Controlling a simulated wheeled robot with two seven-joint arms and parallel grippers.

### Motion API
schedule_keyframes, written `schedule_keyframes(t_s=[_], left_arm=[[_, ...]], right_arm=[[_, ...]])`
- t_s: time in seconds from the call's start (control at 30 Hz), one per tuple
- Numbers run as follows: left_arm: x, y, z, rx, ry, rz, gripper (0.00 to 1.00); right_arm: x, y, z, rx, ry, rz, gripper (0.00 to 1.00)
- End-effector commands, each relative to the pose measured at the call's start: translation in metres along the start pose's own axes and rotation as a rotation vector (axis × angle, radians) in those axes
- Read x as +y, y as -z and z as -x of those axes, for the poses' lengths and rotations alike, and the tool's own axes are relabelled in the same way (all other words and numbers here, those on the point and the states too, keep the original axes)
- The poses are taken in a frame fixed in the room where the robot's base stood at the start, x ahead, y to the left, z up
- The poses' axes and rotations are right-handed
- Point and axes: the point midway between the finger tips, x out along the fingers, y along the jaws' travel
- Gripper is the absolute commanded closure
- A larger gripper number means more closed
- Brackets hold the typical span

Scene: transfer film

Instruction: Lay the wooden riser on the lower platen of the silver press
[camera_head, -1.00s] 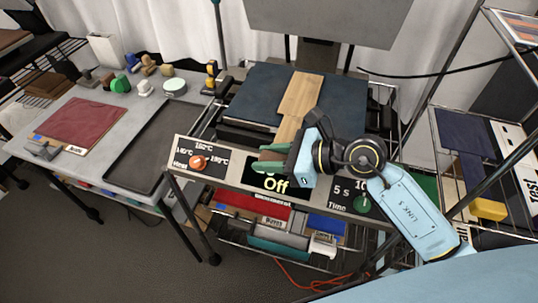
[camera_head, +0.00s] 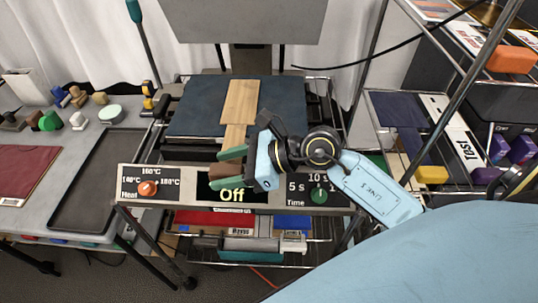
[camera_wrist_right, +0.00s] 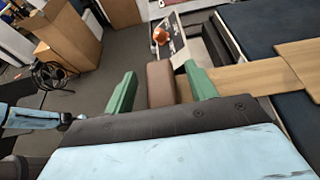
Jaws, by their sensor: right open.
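The wooden riser (camera_head: 240,102) is a pale board with a narrower tongue and a brown block-like grip at its near end. It lies on the dark lower platen (camera_head: 190,112) of the silver press, its tongue and grip reaching out over the front edge. In the right wrist view the riser's board (camera_wrist_right: 300,62) is at the right and the brown grip (camera_wrist_right: 160,84) is in the middle. My right gripper (camera_head: 226,168) is open, its green fingers on either side of the grip with gaps showing. My left gripper is out of view.
The press's grey upper part (camera_head: 240,22) is raised above the platen. Its control panel (camera_head: 262,190), with an orange heat knob (camera_head: 148,188), runs along the front and reads Off. A grey table (camera_head: 30,215) with a dark tray stands left; a loaded rack stands right.

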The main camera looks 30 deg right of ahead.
Motion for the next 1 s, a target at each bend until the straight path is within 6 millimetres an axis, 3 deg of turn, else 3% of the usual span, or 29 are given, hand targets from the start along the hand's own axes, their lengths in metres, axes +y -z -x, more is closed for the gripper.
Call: schedule_keyframes(t_s=[0.2, 0.4, 0.63, 1.0], left_arm=[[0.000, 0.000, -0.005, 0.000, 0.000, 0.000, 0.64], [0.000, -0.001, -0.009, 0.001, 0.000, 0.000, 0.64], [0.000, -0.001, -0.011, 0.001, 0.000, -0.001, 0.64], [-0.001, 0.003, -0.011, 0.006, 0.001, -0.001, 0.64]], right_arm=[[0.000, 0.003, 0.052, 0.007, 0.001, 0.002, 0.44], [0.001, 0.002, 0.090, 0.004, -0.001, 0.001, 0.44], [0.000, 0.000, 0.110, 0.001, 0.000, 0.001, 0.44], [0.000, 0.000, 0.113, 0.000, -0.001, 0.001, 0.44]])
